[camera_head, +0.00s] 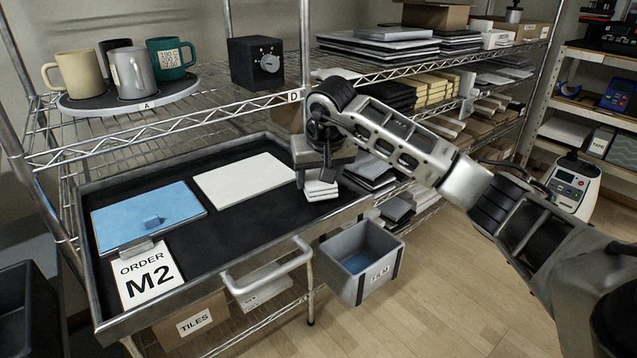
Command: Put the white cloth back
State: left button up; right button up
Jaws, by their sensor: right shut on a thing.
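The white cloth (321,191) is a small folded stack at the right end of the black tray (240,220). My right gripper (321,178) points down and is shut on the cloth. The fingers and wrist hide the cloth's upper part. I cannot tell whether the cloth touches the tray or hangs just above it. My left gripper is not in view.
On the tray lie a blue pad (150,212), a white board (245,178) and an order card (147,274). A grey film bin (360,262) is below right.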

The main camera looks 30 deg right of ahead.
jog(key=shift+f, duration=0.9)
jog(key=shift+f, duration=0.15)
jog(key=o, duration=0.9)
